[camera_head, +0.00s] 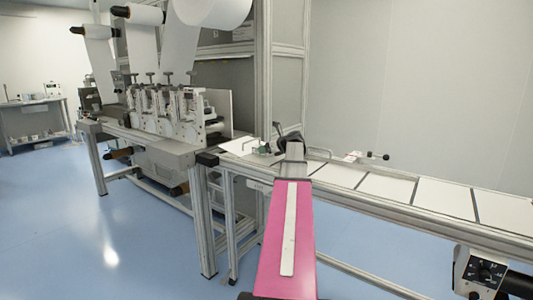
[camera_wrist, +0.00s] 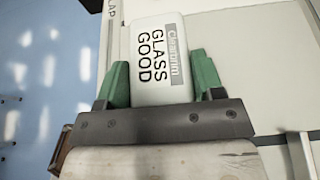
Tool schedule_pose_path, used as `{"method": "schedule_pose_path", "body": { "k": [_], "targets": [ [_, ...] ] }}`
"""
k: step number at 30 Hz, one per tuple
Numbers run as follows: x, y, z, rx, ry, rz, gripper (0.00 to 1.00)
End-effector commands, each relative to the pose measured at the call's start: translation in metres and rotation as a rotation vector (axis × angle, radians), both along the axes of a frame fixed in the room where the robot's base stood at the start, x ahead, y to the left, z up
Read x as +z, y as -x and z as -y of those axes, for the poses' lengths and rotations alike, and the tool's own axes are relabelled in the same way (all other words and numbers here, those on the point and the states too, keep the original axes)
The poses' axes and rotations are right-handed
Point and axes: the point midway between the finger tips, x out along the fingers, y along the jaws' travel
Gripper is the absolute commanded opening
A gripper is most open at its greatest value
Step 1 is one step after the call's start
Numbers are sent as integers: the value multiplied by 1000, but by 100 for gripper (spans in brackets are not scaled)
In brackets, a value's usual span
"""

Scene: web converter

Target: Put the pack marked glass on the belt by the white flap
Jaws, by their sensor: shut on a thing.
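A white pack (camera_wrist: 172,91) printed "Cleanrim GLASS GOOD" fills the middle of the wrist view. My gripper (camera_wrist: 162,75) is shut on it, with one green finger at each side. In the head view my gripper (camera_head: 264,148) is small, at the left end of the belt; the pack cannot be clearly picked out there. The belt (camera_head: 388,187) runs to the right with pale panels split by dark bars. I cannot tell which surface is the white flap.
A converting machine (camera_head: 165,115) with white web rolls (camera_head: 212,10) stands left of the belt. A metal frame post (camera_head: 263,65) rises behind my gripper. A control box (camera_head: 482,272) hangs at the belt's front right. Blue floor (camera_head: 110,230) is open at left.

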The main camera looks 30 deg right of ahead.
Motion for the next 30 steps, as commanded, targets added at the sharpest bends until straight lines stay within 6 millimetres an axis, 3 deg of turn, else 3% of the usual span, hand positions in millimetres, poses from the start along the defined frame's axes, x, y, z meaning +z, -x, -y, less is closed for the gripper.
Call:
{"method": "schedule_pose_path", "body": {
  "k": [4,14,15,17,30],
  "targets": [
    [-17,0,0,1,-1,0,30],
    [-19,0,0,0,0,0,30],
    [-19,0,0,0,0,0,68],
    [-19,0,0,0,0,0,87],
    [-13,8,2,-1,0,0,87]
  ]
}}
